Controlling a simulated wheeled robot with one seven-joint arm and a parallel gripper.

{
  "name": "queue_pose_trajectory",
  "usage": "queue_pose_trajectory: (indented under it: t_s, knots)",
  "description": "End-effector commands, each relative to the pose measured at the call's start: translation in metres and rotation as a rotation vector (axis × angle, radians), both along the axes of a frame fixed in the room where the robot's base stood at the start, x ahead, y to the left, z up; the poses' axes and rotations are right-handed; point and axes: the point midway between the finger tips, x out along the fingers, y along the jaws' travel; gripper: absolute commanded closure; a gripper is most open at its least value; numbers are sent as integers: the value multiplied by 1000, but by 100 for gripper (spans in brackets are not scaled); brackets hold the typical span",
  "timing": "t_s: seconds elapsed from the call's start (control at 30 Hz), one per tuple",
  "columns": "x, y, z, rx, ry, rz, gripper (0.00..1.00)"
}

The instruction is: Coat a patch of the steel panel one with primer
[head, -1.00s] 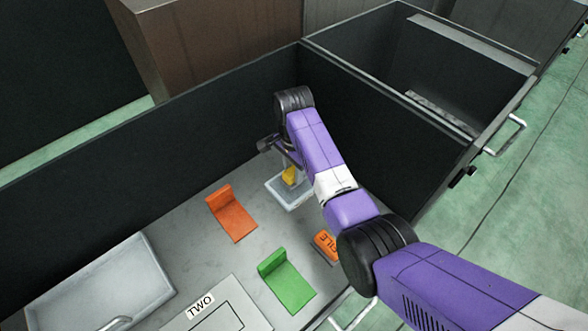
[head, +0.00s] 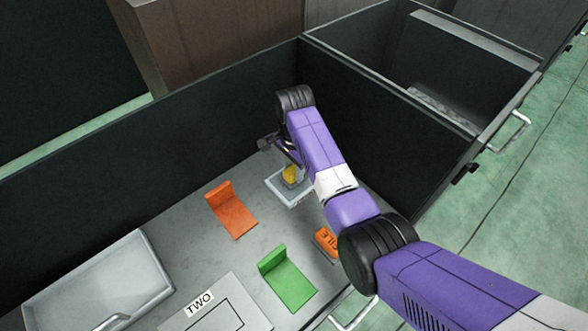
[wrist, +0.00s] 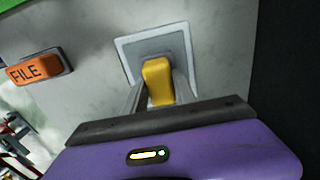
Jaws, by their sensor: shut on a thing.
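A yellow block-shaped piece (head: 290,174) is between the fingers of my gripper (wrist: 159,92), which is shut on it. It also shows in the wrist view (wrist: 158,82). The piece is over a small light-grey square tray (head: 273,186), within its rim in the wrist view (wrist: 125,52). Whether its lower end touches the tray floor is hidden. A flat panel labelled TWO (head: 232,307) is at the bottom of the head view. No panel labelled one is readable in these frames.
An orange bracket (head: 233,213) and a green bracket (head: 290,285) stand on the grey bench. An orange block marked FILE (head: 327,241) lies right of them. A grey bin (head: 95,285) is at lower left. Dark walls (head: 200,120) rise behind the tray.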

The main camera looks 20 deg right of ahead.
Motion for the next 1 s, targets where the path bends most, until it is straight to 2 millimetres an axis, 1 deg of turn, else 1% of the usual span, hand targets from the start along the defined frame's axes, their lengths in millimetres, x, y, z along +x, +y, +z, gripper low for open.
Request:
queue_pose_trajectory:
  t_s: [1.0]
  knots:
    - [0, 0, -9, 0, 0, 0, 100]
